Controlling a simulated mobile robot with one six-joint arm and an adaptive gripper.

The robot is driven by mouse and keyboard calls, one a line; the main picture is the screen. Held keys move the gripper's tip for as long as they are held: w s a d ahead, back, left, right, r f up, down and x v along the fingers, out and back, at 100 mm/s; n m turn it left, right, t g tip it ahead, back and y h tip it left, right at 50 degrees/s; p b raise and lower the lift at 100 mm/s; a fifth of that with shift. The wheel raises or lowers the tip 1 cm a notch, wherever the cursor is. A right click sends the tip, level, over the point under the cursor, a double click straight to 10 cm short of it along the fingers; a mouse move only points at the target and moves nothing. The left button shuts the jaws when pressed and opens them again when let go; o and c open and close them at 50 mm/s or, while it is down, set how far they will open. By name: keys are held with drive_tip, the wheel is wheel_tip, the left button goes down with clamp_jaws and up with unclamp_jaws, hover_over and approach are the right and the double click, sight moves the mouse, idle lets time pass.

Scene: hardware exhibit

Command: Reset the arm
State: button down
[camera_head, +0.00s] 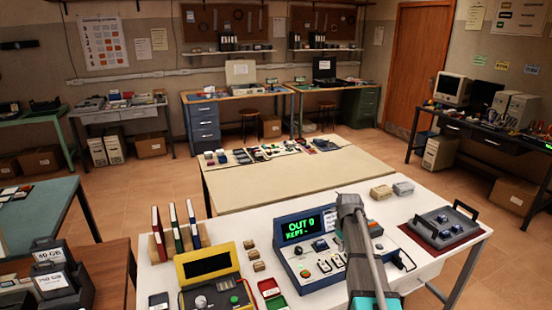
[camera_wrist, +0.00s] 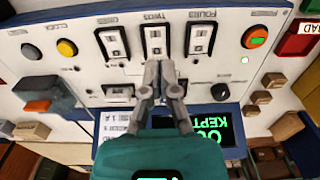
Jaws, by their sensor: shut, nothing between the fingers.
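The blue console (camera_head: 306,250) stands on the white table. Its screen (camera_head: 299,226) shows green text reading "OUT 0" and a second, partly readable line. In the wrist view its light panel (camera_wrist: 90,75) appears upside down, with several black-and-white switches (camera_wrist: 156,40) along the top. My gripper (camera_wrist: 159,68) is over this panel with its fingers together and nothing between them. The fingertips are just below the middle switch in the picture; I cannot tell whether they touch the panel. My arm hides the console's right part in the head view.
A yellow device (camera_head: 208,275) and upright binders (camera_head: 175,228) stand left of the console. A grey two-handled unit (camera_head: 443,227) is at the right on a red mat. Small blocks (camera_head: 381,192) lie behind my arm. A beige table (camera_head: 300,180) stands beyond, its near part bare.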

drive_tip(key=s+a+m, duration=0.1)
drive_tip(key=s+a, duration=0.5)
drive_tip(key=s, duration=0.4)
drive_tip(key=s+a+m, duration=0.2)
drive_tip(key=s+a, duration=0.4)
drive_tip(key=s, duration=0.5)
drive_tip(key=shift+a+m, duration=0.3)
